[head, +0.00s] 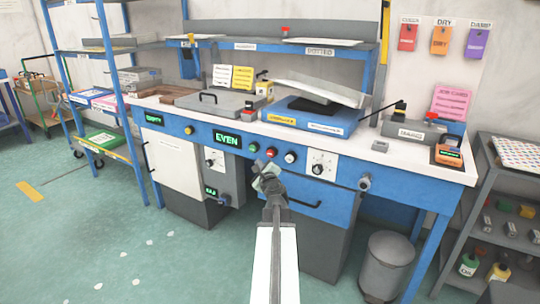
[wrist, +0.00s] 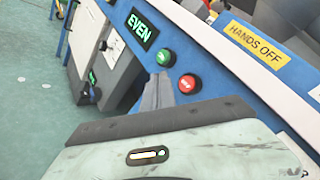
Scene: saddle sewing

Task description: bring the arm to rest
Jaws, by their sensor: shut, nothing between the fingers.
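My gripper (head: 266,172) is at the end of my arm, in front of the blue front panel of the workbench (head: 330,170) in the head view. It is shut and empty. In the wrist view its grey fingers (wrist: 156,92) show beyond the pale gripper body. They appear close below the green button (wrist: 165,57) and left of the red button (wrist: 187,84); whether they touch the panel I cannot tell. The lit EVEN display (wrist: 141,28) is at the upper left there, and it also shows in the head view (head: 227,139).
On the bench stand a grey lidded plate (head: 222,104) and a blue press (head: 315,115) with its lid raised. A bin (head: 388,262) stands on the floor at right, beside a grey shelf (head: 500,200). A blue rack (head: 100,110) is at left.

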